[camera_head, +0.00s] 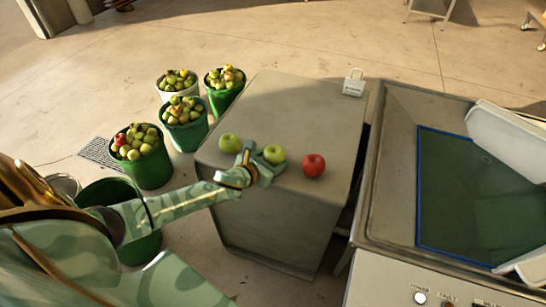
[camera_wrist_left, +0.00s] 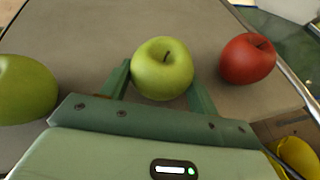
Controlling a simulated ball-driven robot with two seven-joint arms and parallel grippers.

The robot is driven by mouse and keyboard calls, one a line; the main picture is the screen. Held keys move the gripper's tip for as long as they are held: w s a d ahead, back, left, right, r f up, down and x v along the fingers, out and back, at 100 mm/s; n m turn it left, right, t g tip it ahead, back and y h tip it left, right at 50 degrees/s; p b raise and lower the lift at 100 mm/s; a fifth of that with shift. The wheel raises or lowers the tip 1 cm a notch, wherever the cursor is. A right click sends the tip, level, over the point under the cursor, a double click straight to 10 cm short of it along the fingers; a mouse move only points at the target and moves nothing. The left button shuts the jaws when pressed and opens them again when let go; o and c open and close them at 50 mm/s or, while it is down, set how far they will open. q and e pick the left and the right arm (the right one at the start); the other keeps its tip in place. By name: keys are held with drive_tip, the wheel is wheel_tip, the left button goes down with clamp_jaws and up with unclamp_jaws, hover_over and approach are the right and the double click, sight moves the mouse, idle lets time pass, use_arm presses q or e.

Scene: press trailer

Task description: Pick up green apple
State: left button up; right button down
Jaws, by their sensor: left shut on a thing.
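A green apple (camera_head: 274,154) is at my left gripper (camera_head: 268,167) on top of the grey block-shaped table. In the left wrist view this green apple (camera_wrist_left: 163,68) sits between the two fingers of my left gripper (camera_wrist_left: 160,85), which is shut on it. I cannot tell whether the apple is lifted off the surface. A second green apple (camera_head: 230,143) stands to the left on the same surface, and it shows at the left edge of the wrist view (camera_wrist_left: 24,90). My right gripper is not in view.
A red apple (camera_head: 313,165) stands close by on the right. The table (camera_head: 300,105) is otherwise mostly bare, with a small white object (camera_head: 353,84) at its far right corner. Several buckets of apples, including a green one (camera_head: 148,170), stand left. A machine (camera_head: 400,130) stands right.

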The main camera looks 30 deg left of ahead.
sight(277, 147)
use_arm(q)
wheel_tip(277, 147, up, 4)
drive_tip(key=p, duration=0.3)
drive_tip(key=shift+s+d+r, duration=0.15)
drive_tip(key=shift+r, duration=0.1)
drive_tip(key=s+d+r+p, duration=0.5)
drive_tip(key=s+d+r, duration=0.3)
drive_tip(key=s+d, duration=0.1)
drive_tip(key=shift+s+d+r+p, duration=0.3)
drive_tip(key=shift+p, duration=0.05)
